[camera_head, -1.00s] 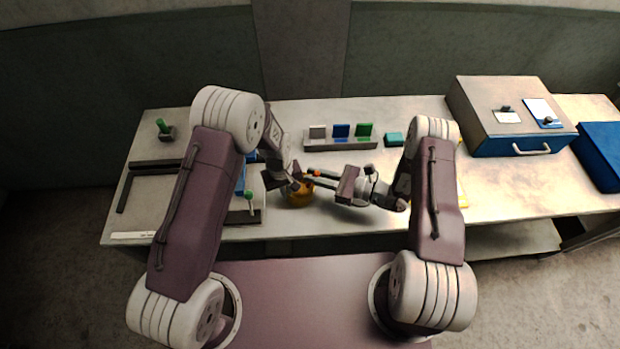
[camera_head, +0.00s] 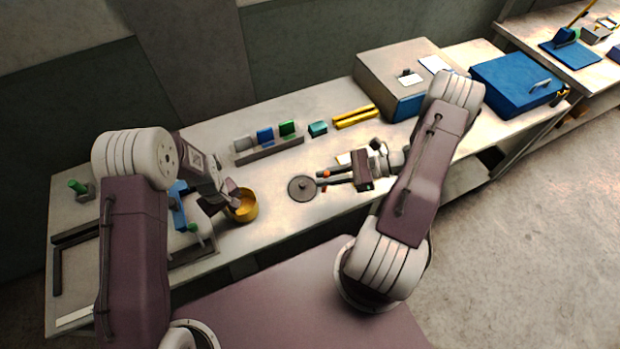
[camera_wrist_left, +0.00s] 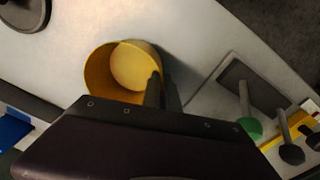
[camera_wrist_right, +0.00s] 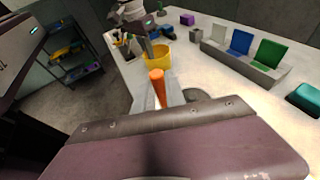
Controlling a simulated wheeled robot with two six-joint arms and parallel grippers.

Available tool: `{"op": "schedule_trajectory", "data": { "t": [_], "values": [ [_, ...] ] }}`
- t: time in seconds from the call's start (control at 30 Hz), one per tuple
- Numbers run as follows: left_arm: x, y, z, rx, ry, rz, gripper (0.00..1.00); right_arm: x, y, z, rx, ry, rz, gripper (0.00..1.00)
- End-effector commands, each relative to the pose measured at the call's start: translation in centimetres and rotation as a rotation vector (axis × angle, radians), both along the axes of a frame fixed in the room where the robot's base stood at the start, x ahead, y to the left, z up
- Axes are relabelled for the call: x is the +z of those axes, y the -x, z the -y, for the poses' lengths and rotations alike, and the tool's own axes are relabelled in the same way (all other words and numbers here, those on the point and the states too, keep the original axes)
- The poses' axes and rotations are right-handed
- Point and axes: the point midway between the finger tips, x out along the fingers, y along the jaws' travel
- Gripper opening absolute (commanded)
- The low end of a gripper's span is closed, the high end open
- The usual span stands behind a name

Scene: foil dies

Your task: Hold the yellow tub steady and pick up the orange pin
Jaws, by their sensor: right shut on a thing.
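The yellow tub (camera_head: 250,211) stands upright on the table near the front edge. My left gripper (camera_head: 236,201) is at its left side. In the left wrist view, the fingers (camera_wrist_left: 162,84) are close together at the wall of the tub (camera_wrist_left: 99,78); whether they pinch it is unclear. A pale round floor shows inside, with no pin visible. My right gripper (camera_head: 324,180) is shut on the orange pin (camera_wrist_right: 157,88), right of the tub and apart from it. The pin stands up between the fingers in the right wrist view.
A dark round disc (camera_head: 301,190) with a knob lies by my right fingertips. Behind stands a grey rack (camera_head: 269,151) with grey, blue and green plates. A teal block (camera_head: 318,129), yellow bars (camera_head: 356,117) and a large box (camera_head: 392,75) stand further right. Table between tub and disc is clear.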

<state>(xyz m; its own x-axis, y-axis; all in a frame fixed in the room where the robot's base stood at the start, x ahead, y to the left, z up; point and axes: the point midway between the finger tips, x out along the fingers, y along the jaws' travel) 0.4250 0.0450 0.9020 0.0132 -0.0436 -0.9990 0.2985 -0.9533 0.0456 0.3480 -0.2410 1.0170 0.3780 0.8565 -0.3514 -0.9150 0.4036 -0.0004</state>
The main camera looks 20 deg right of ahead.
Motion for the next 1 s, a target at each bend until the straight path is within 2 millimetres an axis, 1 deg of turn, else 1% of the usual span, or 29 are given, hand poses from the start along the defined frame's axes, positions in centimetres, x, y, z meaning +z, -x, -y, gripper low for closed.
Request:
{"op": "schedule_trajectory", "data": {
  "t": [0.13, 0.37, 0.4, 0.47, 0.77, 0.87, 0.97, 1.0],
  "values": [
    [0.0, 0.0, 0.0, 0.0, 0.0, 0.0, 0.0, 0.2, 0.2, 0.5, -0.001, 0.031, -0.013, 0.0],
    [0.0, 0.0, 0.0, 0.0, 0.0, 0.0, 0.0, 0.2, 0.2, 0.5, 0.0, 0.033, -0.015, 0.0],
    [0.0, 0.0, 0.0, 0.0, 0.0, 0.0, 0.12, 0.2, 0.2, 0.5, -0.001, 0.033, -0.014, 0.0],
    [0.0, 0.0, 0.0, 0.0, 0.0, 0.0, 0.29, 0.2, 0.2, 0.5, -0.001, 0.033, -0.014, 0.0],
    [0.1, 0.0, 0.0, 0.0, 0.0, 0.0, 0.29, 0.2, 0.2, 0.5, -0.001, 0.032, -0.014, 0.0],
    [0.9, -0.1, 0.0, 0.0, 0.001, 0.003, 0.29, 0.2, 0.2, 0.5, -0.001, 0.032, -0.014, 0.0],
    [3.1, -0.1, -0.1, 0.001, 0.003, 0.005, 0.29, 0.2, 0.2, 0.5, -0.001, 0.032, -0.014, 0.0],
    [4.1, -0.1, -0.1, 0.001, 0.002, 0.006, 0.29, 0.2, 0.2, 0.5, -0.001, 0.031, -0.013, 0.0]
  ]
}}
